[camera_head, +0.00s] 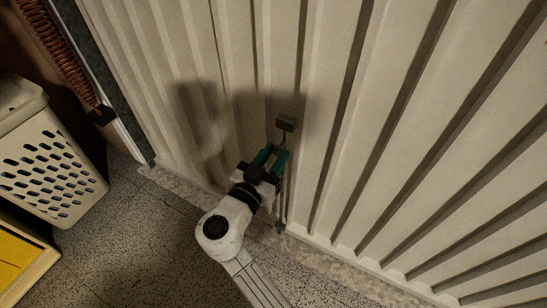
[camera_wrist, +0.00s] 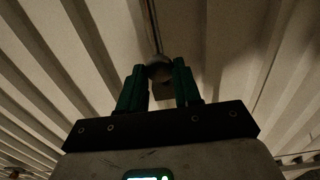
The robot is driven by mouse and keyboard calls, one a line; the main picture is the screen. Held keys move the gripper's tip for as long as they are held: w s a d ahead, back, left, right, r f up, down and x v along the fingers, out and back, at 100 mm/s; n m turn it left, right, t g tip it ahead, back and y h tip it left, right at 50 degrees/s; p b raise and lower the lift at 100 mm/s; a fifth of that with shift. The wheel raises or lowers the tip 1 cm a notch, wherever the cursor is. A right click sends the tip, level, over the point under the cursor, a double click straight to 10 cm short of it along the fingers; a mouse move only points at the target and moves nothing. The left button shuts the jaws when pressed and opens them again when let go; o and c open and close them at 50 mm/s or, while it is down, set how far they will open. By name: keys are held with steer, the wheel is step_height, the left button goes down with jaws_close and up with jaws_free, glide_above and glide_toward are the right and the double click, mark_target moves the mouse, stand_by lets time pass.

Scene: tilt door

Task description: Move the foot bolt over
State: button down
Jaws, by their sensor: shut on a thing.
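The foot bolt runs up and down the ribbed tilt door (camera_head: 340,130). In the head view a small grey block (camera_head: 286,122), which looks like its upper part, shows just above my gripper. A small metal piece (camera_head: 281,227) shows at the door's lower edge. My gripper (camera_head: 278,156) is against the door with its teal fingers close together. In the wrist view my gripper (camera_wrist: 160,78) has a round dark knob (camera_wrist: 158,68) of the foot bolt between its fingertips. My fingers hide most of the bolt's middle in the head view.
A white basket with holes (camera_head: 45,160) stands at the left. A tray with something yellow (camera_head: 18,262) is at the lower left. A coiled brown hose (camera_head: 62,50) hangs at the upper left. The speckled floor (camera_head: 140,235) is clear left of my arm.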

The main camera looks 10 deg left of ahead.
steer(key=shift+f, duration=0.3)
steer(key=c, duration=1.1)
jaws_free()
steer(key=o, duration=0.3)
steer(key=shift+r, duration=0.1)
steer(key=p+v, duration=0.2)
steer(key=v, duration=0.8)
steer(key=shift+s, duration=0.4)
steer(key=shift+a, duration=0.1)
